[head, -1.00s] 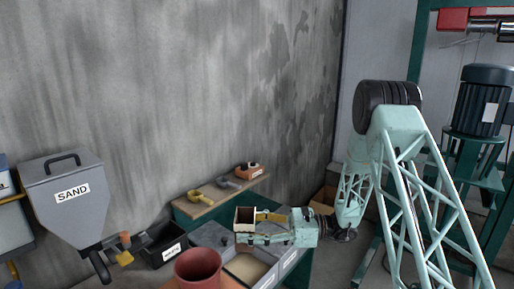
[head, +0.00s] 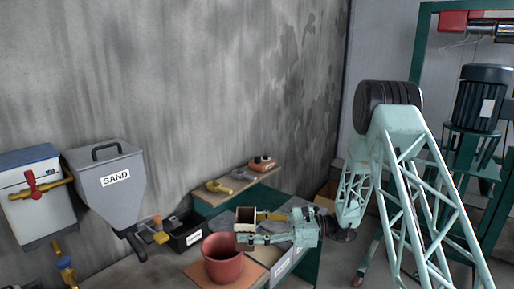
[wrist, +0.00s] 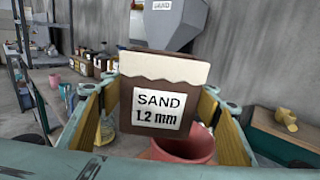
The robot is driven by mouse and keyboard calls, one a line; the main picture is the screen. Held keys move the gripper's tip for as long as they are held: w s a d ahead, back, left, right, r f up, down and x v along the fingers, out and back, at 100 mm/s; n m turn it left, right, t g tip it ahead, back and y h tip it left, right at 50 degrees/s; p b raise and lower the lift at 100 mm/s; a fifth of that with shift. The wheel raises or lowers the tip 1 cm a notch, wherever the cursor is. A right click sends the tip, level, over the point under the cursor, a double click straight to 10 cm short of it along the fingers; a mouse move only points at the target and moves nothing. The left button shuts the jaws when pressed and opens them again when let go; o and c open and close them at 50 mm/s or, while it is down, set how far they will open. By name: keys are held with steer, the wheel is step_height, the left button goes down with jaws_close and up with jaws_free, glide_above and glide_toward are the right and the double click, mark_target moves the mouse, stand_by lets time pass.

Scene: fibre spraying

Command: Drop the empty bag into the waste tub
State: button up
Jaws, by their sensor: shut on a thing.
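A brown bag with a cream top and a label reading SAND 1.2 mm (wrist: 160,85) stands upright between the fingers of my gripper (wrist: 172,110) in the wrist view. In the head view, my gripper (head: 256,228) is shut on this bag (head: 245,219), whose top looks open. A black tub (head: 190,234) with a white label sits below the sand hopper, left of my gripper. Its label is too small to read, so I cannot tell if it is the waste tub. Small items show at its rim.
A red bucket (head: 222,262) stands on a wooden top just below and left of my gripper; it shows behind the bag in the wrist view (wrist: 186,145). The grey sand hopper (head: 112,185) hangs on the wall at left. A shelf (head: 217,198) with fittings lies behind.

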steer(key=shift+d+f, duration=0.25)
steer(key=shift+f, duration=0.35)
steer(key=d+f+m+t+h+b, duration=0.1)
steer(key=d+f+m+t+b, duration=0.1)
steer(key=d+f+b, duration=0.5)
steer(key=w+d+f+m+t+h+b, duration=0.1)
steer(key=d+f+t+b, duration=0.3)
steer(key=f, duration=1.2)
steer(key=d+f+m+t+h+b, duration=0.1)
steer(key=d+f+m+t+b, duration=0.3)
steer(key=d+f+b, duration=0.6)
steer(key=d+f, duration=0.2)
steer(key=d, duration=0.1)
steer(key=shift+w+d+b, duration=0.15)
steer(key=shift+w+b, duration=0.15)
steer(key=shift+r, duration=0.1)
step_height(320, 180, up, 13)
steer(key=m+t+h+p, duration=0.5)
steer(key=h+p, duration=0.1)
steer(key=p, duration=0.7)
